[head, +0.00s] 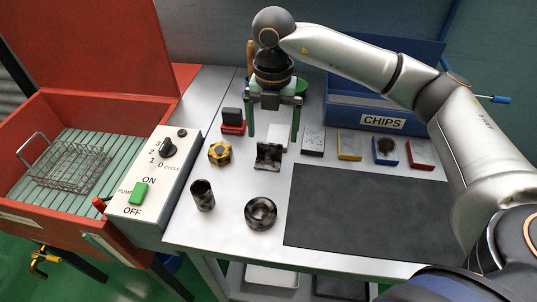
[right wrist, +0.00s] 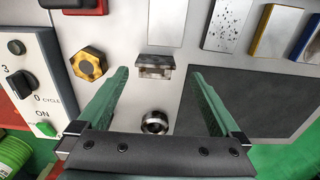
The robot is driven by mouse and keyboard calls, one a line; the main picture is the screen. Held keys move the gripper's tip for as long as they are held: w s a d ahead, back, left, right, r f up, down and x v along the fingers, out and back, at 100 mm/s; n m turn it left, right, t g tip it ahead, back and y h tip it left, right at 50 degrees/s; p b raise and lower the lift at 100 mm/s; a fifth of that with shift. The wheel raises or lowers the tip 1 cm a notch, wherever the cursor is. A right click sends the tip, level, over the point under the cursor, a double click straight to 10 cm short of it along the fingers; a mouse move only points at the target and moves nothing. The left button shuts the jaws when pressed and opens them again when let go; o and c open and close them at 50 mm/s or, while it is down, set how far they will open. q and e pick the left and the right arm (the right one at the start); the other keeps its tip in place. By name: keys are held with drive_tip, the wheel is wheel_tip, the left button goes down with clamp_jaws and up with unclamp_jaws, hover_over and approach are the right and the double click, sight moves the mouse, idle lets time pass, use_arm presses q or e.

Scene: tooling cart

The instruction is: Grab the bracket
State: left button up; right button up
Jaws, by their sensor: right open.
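The bracket (head: 268,157) is a dark, grimy, L-shaped metal piece standing on the light tabletop near its middle. In the right wrist view the bracket (right wrist: 154,66) lies between the two green fingers near their tips, seen from above. My right gripper (head: 273,132) is open and empty, pointing down just behind and above the bracket in the head view. Its fingers (right wrist: 159,72) are spread wider than the bracket, and I see no contact. My left gripper is not in view.
A yellow hex nut (head: 220,153), a dark tube (head: 202,195) and a dark ring (head: 261,212) stand near the bracket. A blue CHIPS bin (head: 345,118) is behind, a dark mat (head: 365,215) at right. The red washer with control box (head: 150,185) is at left.

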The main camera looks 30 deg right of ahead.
sight(270, 156)
drive_tip(key=shift+w+a+f, duration=0.1)
drive_tip(key=shift+w+f, duration=0.1)
drive_tip(key=shift+f, duration=1.35)
drive_tip(key=shift+w+f, duration=0.15)
drive_tip(key=shift+f, duration=1.35)
drive_tip(key=shift+c, duration=0.4)
clamp_jaws()
